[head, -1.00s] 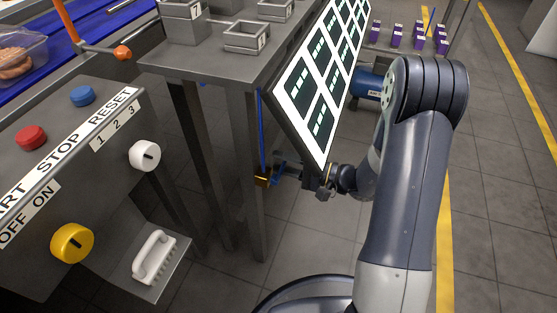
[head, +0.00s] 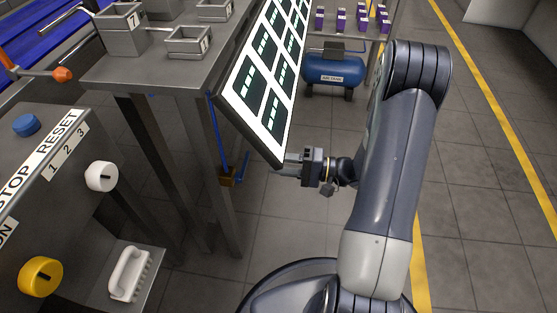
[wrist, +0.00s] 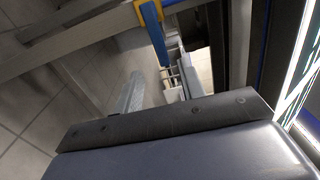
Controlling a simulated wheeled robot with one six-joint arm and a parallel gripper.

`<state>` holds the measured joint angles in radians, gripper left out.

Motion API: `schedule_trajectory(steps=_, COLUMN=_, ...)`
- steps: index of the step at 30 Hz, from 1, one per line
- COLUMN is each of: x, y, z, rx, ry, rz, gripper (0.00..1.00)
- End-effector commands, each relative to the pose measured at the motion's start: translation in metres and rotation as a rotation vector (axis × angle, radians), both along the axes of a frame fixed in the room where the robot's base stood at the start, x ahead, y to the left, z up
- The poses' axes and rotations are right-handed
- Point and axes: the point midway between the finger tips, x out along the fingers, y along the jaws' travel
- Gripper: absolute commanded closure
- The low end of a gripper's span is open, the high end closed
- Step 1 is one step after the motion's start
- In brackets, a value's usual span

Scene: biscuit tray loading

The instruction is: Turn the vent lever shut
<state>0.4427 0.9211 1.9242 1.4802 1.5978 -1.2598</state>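The vent valve is a small brass body (head: 227,177) on a thin blue pipe beside the table leg. In the wrist view the blue lever (wrist: 163,42) shows at the top centre, hanging from the yellow brass part (wrist: 150,13). My gripper (head: 281,170) is to the right of the lever, under the panel's lower corner, with a gap between them in the head view. In the wrist view the fingers of my gripper (wrist: 163,84) are apart with nothing between them.
The tilted panel (head: 238,98) with green-marked cells overhangs close above my gripper. The grey table (head: 140,72) and its legs stand left. A control box with knobs (head: 102,176) is at the near left. A blue air tank (head: 334,70) stands behind. Floor on the right is clear.

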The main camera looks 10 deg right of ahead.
Motion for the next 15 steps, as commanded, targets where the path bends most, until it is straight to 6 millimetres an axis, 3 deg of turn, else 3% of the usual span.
schedule_trajectory(steps=7, x=0.004, y=0.013, z=-0.001, rx=0.000, ry=0.000, rz=0.004, gripper=0.62)
schedule_trajectory(steps=15, x=0.018, y=0.052, z=-0.001, rx=-0.001, ry=-0.002, rz=0.005, gripper=0.62)
